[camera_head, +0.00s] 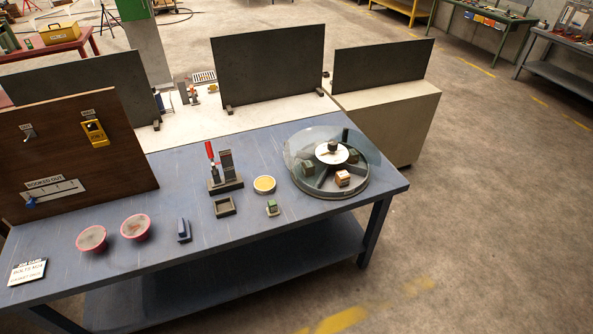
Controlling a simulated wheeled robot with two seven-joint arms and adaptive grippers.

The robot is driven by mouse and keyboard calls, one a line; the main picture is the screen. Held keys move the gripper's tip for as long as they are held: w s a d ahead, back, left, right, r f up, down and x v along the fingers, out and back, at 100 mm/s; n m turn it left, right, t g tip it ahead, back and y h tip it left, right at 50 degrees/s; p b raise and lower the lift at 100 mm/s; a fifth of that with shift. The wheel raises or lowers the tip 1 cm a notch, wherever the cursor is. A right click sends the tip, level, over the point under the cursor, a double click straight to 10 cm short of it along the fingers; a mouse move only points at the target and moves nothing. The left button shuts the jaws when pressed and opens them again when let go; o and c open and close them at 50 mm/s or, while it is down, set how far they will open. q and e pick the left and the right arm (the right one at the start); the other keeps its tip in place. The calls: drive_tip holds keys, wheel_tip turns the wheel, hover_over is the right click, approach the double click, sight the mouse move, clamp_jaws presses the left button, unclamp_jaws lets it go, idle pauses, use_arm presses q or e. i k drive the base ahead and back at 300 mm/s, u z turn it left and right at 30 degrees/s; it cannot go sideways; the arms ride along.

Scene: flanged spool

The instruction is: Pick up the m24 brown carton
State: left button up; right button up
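A small brown carton (343,178) with a pale top sits in the front right part of a round, flanged spool (310,186) at the right end of the blue table. The spool has dividers between its compartments and a clear cover over part of it. The carton's marking is too small to read. Dark green cartons (307,166) sit in other compartments, seen partly through the clear cover. A white disc with a dark knob (332,150) is at the spool's centre. Neither of my grippers is in view.
The blue table (262,232) also bears a red-handled clamp (222,168), a square grey holder (225,207), a yellow-topped round tin (264,184), a small green-topped item (272,208), two pink-rimmed bowls (136,227), a blue item (184,230) and a job card (27,272). A brown board (75,150) stands left.

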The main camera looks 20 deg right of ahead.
sight(342, 177)
drive_tip(key=u, duration=0.1)
drive_tip(key=i, duration=1.1)
drive_tip(key=z, duration=0.85)
